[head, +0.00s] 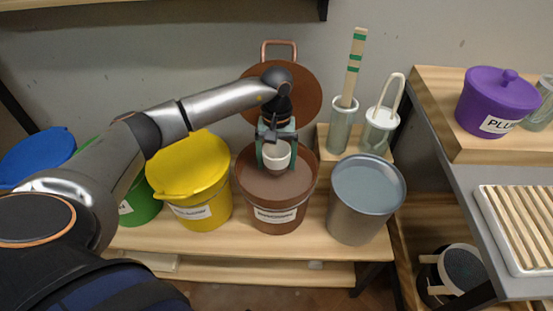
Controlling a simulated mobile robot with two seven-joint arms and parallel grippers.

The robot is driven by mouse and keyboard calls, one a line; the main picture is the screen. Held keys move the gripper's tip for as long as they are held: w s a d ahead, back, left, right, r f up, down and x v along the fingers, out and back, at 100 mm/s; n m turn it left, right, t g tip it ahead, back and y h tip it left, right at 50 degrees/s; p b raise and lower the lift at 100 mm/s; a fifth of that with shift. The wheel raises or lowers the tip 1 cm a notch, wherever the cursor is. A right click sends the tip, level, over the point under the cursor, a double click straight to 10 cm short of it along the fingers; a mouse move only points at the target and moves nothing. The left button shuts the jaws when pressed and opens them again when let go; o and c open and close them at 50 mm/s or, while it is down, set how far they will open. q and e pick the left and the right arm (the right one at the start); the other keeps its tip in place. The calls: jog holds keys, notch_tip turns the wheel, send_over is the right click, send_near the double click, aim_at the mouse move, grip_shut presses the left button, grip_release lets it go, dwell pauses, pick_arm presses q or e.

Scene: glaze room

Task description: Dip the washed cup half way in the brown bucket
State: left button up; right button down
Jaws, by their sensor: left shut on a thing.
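The cup (276,157) is small and whitish. My left gripper (276,151) is shut on it, with one finger on each side. It is at the mouth of the brown bucket (277,217), inside the outline of the rim. I cannot tell whether the cup touches the brown glaze (262,184) or hangs just above it. The brown bucket is open and has a white label on its front. Its brown lid (304,100) leans upright against the wall behind, partly hidden by my left arm. My right gripper is not in view.
A yellow lidded bucket (190,180) stands close on the left and an open grey metal bucket (366,200) on the right. Behind are a holder with a striped stick (354,70) and another with a looped handle (385,105). A purple pot (497,105) and slatted rack (528,220) are at right.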

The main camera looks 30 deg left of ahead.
pick_arm(q)
jog(key=shift+r+p, duration=1.75)
jog(key=shift+r, duration=1.1)
